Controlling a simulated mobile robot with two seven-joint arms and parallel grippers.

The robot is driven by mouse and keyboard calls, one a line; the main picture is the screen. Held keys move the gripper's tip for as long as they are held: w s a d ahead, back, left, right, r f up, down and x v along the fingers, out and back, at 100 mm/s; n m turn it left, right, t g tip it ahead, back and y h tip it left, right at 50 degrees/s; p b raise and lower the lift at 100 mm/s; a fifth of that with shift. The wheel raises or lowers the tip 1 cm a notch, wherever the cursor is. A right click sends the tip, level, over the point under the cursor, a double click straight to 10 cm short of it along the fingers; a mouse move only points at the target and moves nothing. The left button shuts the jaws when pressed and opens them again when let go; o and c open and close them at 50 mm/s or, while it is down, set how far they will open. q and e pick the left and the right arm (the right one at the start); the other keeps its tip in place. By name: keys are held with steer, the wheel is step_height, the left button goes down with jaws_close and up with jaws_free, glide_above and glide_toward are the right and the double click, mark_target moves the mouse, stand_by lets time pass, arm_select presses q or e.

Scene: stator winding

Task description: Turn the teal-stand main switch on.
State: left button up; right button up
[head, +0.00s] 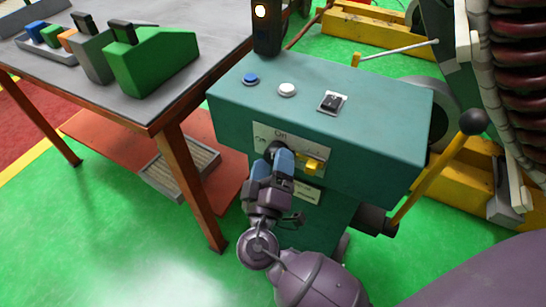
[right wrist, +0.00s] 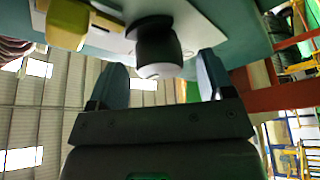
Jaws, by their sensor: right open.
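The teal stand (head: 235,115) has a pale front plate with the lettering "On" (head: 281,134). A black round knob (head: 270,150) sits on this plate, partly hidden behind my right gripper (head: 283,163). A yellow handle (head: 313,163) is just to its right on the plate. In the right wrist view, the black knob (right wrist: 155,45) with a pale end stands between the two open fingers of my right gripper (right wrist: 160,75). I cannot tell whether either finger touches it. The yellow handle (right wrist: 68,24) shows at the upper left there. My left gripper is not in view.
The stand's top carries a blue button (head: 250,79), a white button (head: 287,89) and a black rocker switch (head: 332,102). A yellow lever with a black ball (head: 473,122) stands at the right.

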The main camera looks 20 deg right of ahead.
steer(key=v, duration=0.9)
steer(key=shift+s+a, duration=0.15)
steer(key=shift+s, duration=0.05)
